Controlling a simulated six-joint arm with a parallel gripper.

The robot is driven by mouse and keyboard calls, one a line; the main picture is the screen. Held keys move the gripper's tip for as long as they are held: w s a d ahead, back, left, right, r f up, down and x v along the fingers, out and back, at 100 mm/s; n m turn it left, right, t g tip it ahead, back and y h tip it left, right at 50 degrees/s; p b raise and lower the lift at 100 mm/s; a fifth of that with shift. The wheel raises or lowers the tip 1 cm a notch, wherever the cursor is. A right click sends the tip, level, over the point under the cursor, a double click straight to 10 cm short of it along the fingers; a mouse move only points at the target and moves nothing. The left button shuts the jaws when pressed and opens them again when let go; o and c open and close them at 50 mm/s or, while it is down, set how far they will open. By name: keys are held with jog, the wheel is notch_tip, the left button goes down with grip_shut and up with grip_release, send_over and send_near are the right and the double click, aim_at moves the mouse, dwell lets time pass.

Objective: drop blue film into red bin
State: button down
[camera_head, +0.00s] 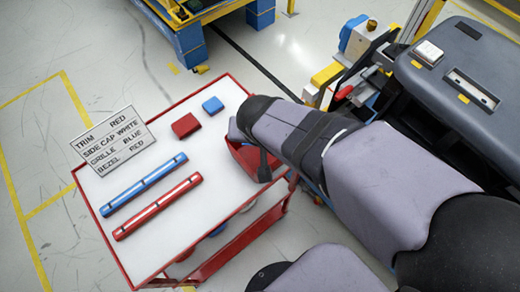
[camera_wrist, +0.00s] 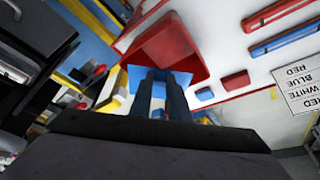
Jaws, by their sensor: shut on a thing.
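The red bin (camera_head: 243,156) stands at the right edge of the white cart top, partly hidden by my arm in the head view. In the wrist view the open red bin (camera_wrist: 168,42) lies just beyond my fingertips. My gripper (camera_wrist: 164,76) is shut on the blue film (camera_wrist: 133,77), which shows as a thin blue sheet on both sides of the fingers. The film overlaps the bin's near part in the wrist view; its height above the bin is unclear. In the head view, a dark finger of my gripper (camera_head: 264,165) shows at the bin, and the film is hidden.
The red-framed cart (camera_head: 215,182) also bears a red block (camera_head: 185,125), a blue block (camera_head: 213,104), a blue bar (camera_head: 145,184), a red bar (camera_head: 158,206) and a lettered sign (camera_head: 113,140). A grey dashboard module (camera_head: 468,55) and yellow fixtures stand at the right.

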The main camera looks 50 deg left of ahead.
jog(key=shift+f+b, duration=1.2)
jog(key=shift+f, duration=1)
jog(key=c, duration=1.6)
grip_release()
jog(key=shift+r, duration=0.15)
jog(key=b+v, duration=0.2)
jog(key=v, duration=0.5)
